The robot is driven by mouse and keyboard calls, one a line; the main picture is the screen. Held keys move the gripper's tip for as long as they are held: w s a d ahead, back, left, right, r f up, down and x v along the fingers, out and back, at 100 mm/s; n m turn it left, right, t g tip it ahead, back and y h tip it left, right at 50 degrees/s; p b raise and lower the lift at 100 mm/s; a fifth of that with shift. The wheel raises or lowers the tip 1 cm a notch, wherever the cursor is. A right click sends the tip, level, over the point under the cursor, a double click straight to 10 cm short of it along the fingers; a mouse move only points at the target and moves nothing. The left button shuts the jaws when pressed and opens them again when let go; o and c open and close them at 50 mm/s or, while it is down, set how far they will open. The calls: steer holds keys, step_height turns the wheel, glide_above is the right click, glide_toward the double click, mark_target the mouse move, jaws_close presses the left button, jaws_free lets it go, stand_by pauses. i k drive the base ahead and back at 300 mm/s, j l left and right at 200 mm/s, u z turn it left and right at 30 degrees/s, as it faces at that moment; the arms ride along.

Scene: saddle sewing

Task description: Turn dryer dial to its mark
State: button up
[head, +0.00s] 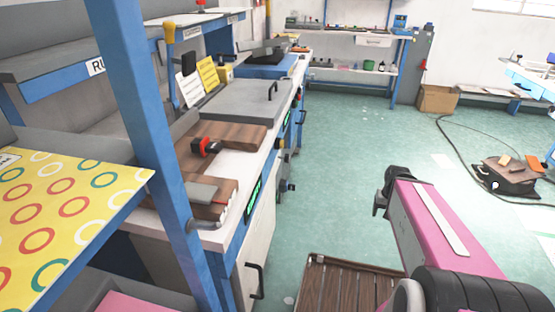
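A long bench unit has a blue front edge with green-lit displays, one near (254,194) and one farther along (287,128). Small dark knobs stick out of its front, one of them a dark dial-like knob (283,186) beside the near display. I cannot tell which is the dryer dial, and no mark can be made out. My pink arm reaches in from the bottom right. Its dark end (384,198) is over the floor, right of the bench and apart from the knobs. The fingers cannot be made out, nor whether they are open or shut.
A blue post (150,130) stands in the left foreground beside a yellow ring-patterned sheet (70,215). A slatted wooden platform (345,290) lies on the floor by my arm. Right, a dark low box (505,175) and a cable lie on the floor.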

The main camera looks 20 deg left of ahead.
mark_target(286, 158)
steer(key=k+l+u, duration=0.2)
steer(key=u, duration=0.15)
steer(key=k+l+u, duration=0.2)
steer(key=u, duration=0.2)
steer(key=k+l+u, duration=0.1)
steer(key=u, duration=0.25)
steer(key=i+l+z, duration=0.35)
steer(key=i, duration=0.15)
steer(key=k+j, duration=0.05)
steer(key=j, duration=0.05)
